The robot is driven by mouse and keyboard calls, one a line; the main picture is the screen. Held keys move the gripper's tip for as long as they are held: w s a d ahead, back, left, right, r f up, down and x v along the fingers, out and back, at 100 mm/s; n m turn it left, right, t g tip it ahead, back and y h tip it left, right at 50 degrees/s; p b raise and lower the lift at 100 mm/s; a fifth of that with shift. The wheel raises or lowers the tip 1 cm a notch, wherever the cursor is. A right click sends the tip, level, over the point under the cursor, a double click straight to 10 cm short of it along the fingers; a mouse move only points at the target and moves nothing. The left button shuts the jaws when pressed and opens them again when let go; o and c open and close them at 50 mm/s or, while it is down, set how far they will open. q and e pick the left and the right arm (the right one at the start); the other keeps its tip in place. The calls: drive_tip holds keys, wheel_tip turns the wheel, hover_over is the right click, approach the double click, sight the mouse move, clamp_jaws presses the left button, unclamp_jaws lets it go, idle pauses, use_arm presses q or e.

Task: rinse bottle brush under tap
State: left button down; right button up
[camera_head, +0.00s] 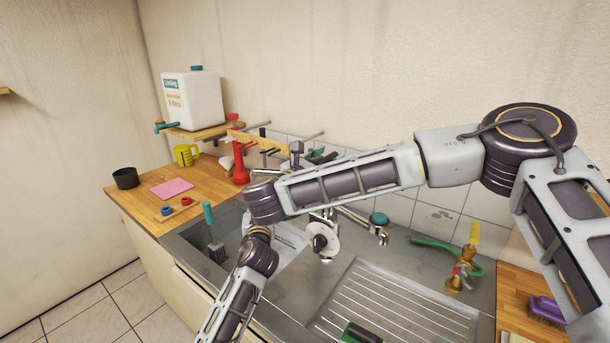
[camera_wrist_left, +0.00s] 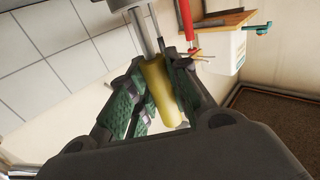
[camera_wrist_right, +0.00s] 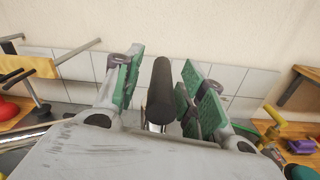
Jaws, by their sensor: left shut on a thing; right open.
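In the left wrist view my left gripper (camera_wrist_left: 155,78) is shut on a yellow handle (camera_wrist_left: 160,85), taken as the bottle brush's. Metal rods show beyond the handle; no bristles are visible there. In the right wrist view my right gripper (camera_wrist_right: 160,80) is open. Its green-padded fingers stand either side of an upright black cylinder (camera_wrist_right: 161,90) with chrome below it, apparently the tap's lever; I cannot tell whether they touch it. In the head view the chrome tap (camera_head: 352,215) stands behind the sink, partly covered by my arm, which also hides much of the grippers.
A teal-handled brush (camera_head: 209,222) stands in the left of the sink. A ribbed drainer (camera_head: 375,300) lies right. A brass tap (camera_head: 459,275) with green hose (camera_head: 440,246) stands further right. A white jug (camera_head: 192,98), yellow mug (camera_head: 185,155) and red object (camera_head: 239,165) are left.

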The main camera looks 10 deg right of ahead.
drive_tip(key=shift+v, duration=1.15)
drive_tip(key=v, duration=0.8)
drive_tip(key=shift+a, duration=0.3)
drive_tip(key=shift+s, duration=0.1)
use_arm(q)
drive_tip(key=shift+s, duration=0.15)
drive_tip(key=s+d+b, duration=0.1)
drive_tip(key=s+d, duration=0.2)
drive_tip(key=s, duration=0.4)
use_arm(e)
drive_tip(key=shift+f, duration=0.6)
use_arm(q)
drive_tip(key=shift+s+r, duration=0.1)
drive_tip(key=shift+s, duration=0.05)
idle(1.4)
